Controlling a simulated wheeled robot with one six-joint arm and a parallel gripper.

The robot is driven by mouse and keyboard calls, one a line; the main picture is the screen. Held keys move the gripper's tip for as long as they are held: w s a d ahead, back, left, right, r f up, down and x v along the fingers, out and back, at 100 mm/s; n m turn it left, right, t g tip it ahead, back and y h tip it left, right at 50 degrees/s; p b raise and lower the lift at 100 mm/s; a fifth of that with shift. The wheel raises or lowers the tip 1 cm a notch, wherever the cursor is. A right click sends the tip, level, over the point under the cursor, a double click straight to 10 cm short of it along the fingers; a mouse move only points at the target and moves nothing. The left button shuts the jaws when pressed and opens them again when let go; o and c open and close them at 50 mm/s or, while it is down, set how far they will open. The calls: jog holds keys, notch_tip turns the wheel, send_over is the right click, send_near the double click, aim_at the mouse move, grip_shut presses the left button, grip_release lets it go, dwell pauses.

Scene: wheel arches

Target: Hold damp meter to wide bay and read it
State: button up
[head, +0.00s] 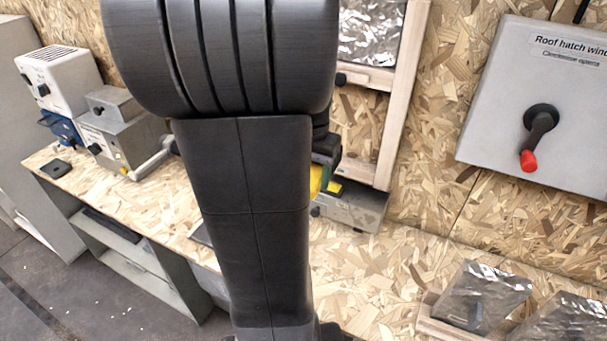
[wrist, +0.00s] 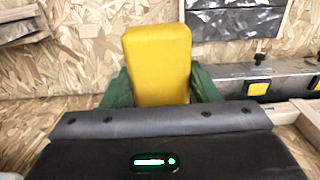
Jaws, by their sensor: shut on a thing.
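The damp meter appears as a yellow block (wrist: 158,65) in the wrist view, held upright between the green fingers of my gripper (wrist: 161,86). A yellow edge of it (head: 316,181) shows beside my arm in the head view, where my arm hides most of it and the gripper. A foil-faced bay (head: 370,32) framed in pale wood is on the chipboard wall. Foil also shows at the top right of the wrist view (wrist: 236,18), beyond the meter. The meter looks apart from the foil. Whether this is the wide bay, and any reading, I cannot tell.
A grey metal strip (wrist: 240,72) with black knobs and yellow patches lies to the meter's right. A grey roof hatch panel (head: 545,95) with a red-tipped crank hangs right. Foil pieces (head: 482,292) lie on the bench's right. Grey machines (head: 118,130) stand left.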

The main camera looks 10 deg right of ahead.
jog(key=shift+w+d+p, duration=0.3)
jog(key=shift+w+d, duration=0.65)
jog(key=shift+w, duration=0.45)
jog(key=shift+w+d+p, duration=0.35)
jog(key=shift+w+d, duration=0.55)
jog(key=shift+w, duration=0.5)
jog(key=shift+w+d+p, duration=0.3)
jog(key=shift+w+d, duration=0.65)
jog(key=shift+w, duration=0.45)
jog(key=shift+w+d+r+p, duration=0.1)
jog(key=shift+w+d+p, duration=0.15)
jog(key=shift+p, duration=0.1)
jog(key=shift+a, duration=0.1)
jog(key=s+a, duration=0.1)
jog(key=s, duration=0.1)
jog(key=s+a, duration=0.2)
jog(key=s, duration=0.1)
jog(key=s+a+b, duration=0.1)
jog(key=s+a, duration=0.1)
jog(key=s, duration=0.1)
jog(key=shift+s+a, duration=0.15)
jog(key=shift+a, duration=0.1)
